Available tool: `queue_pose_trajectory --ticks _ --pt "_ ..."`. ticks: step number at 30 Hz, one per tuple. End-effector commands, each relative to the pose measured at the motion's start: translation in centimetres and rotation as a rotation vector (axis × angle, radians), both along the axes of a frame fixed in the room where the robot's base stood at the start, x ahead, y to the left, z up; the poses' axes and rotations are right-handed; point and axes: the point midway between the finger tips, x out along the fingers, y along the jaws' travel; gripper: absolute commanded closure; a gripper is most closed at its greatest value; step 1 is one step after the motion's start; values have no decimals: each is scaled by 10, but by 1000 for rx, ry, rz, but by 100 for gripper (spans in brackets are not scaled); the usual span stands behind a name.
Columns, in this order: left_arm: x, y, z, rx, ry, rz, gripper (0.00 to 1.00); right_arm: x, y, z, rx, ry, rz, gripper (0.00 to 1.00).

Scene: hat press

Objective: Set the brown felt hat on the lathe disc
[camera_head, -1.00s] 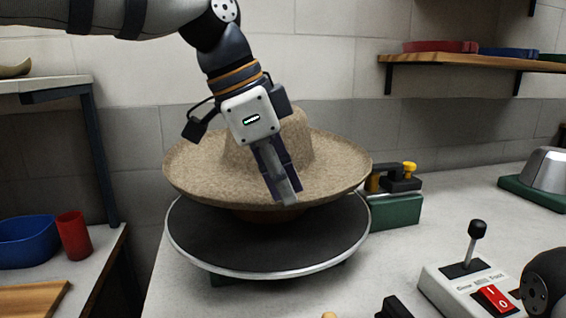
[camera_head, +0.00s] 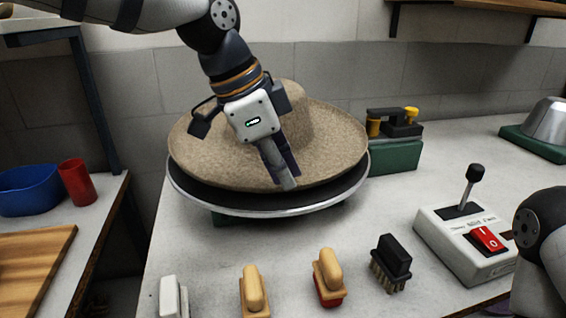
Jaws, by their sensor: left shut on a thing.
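The brown felt hat (camera_head: 222,150) has a wide upturned brim and a rounded crown. It sits low over the dark lathe disc (camera_head: 262,207) with its silver rim, and covers most of it. Whether the hat's underside touches the disc all round is hidden. My left gripper (camera_head: 283,180) reaches down in front of the crown and is shut on the hat's near brim. My right gripper is not in view; only a dark joint of my right arm shows at the right edge.
A control box (camera_head: 465,243) with a lever and red switch stands right. Several brushes (camera_head: 327,277) line the front. A green block with a yellow-handled tool (camera_head: 395,145) is behind the disc at right. A metal dome (camera_head: 548,122) stands far right. A blue bowl (camera_head: 28,190) and red cup (camera_head: 77,182) are left.

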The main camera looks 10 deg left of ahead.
Motion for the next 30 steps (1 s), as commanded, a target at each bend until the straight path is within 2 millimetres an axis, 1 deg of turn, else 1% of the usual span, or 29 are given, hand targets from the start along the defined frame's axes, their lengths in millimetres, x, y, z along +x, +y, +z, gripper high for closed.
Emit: queue_pose_trajectory --ticks 10,30 --pt "0 0 -1 0 -1 -1 100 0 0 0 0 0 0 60" --pt "0 0 -14 1 -1 0 100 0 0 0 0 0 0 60"
